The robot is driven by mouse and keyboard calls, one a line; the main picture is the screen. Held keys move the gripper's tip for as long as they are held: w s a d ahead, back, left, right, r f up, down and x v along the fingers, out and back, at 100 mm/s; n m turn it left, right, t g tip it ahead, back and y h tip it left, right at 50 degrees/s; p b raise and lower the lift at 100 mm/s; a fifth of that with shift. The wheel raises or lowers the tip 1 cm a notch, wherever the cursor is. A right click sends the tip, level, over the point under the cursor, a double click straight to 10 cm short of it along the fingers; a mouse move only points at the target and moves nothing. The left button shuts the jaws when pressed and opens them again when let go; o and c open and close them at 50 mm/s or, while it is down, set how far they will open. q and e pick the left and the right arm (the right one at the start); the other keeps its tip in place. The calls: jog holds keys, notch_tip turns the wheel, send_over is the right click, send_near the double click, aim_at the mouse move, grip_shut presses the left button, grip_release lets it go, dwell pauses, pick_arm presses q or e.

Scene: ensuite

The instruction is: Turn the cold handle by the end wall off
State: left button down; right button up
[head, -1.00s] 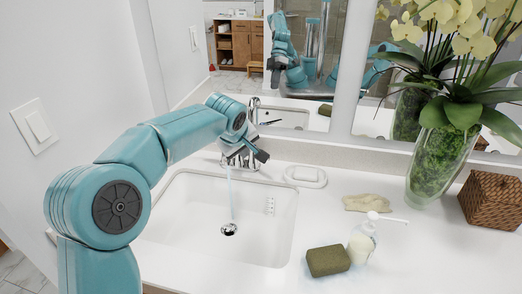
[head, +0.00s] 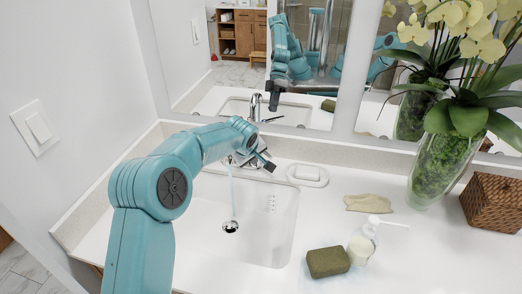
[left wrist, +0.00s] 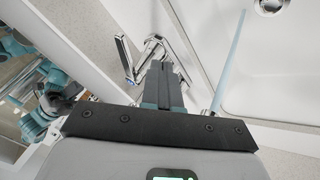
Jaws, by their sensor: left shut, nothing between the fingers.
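The chrome faucet (head: 240,160) stands at the back of the white sink (head: 262,235), partly covered by my left gripper in the head view. Water (head: 232,195) runs from it towards the drain. My left gripper (head: 270,166) is shut and empty, close to the faucet. In the left wrist view its fingers (left wrist: 165,82) lie beside the chrome faucet parts, and a chrome lever (left wrist: 125,58) stands left of them. I cannot tell whether they touch, or which handle this lever is. The cold handle by the end wall is not clearly visible in the head view. My right gripper is not in view.
The end wall (head: 75,60) with a switch is at the left; the mirror (head: 230,60) is behind. A soap dish (head: 307,175), sponge (head: 328,261), soap bottle (head: 362,243), cloth (head: 368,203), orchid vase (head: 440,165) and wicker box (head: 492,200) stand right of the sink.

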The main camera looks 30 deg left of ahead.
pick_arm(q)
jog(key=w, duration=0.1)
jog(key=w+d+p, duration=0.1)
jog(key=w, duration=0.1)
jog(key=shift+d, duration=0.15)
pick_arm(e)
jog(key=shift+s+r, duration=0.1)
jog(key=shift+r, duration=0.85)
pick_arm(q)
jog(key=shift+f, duration=0.15)
jog(key=shift+w, duration=0.1)
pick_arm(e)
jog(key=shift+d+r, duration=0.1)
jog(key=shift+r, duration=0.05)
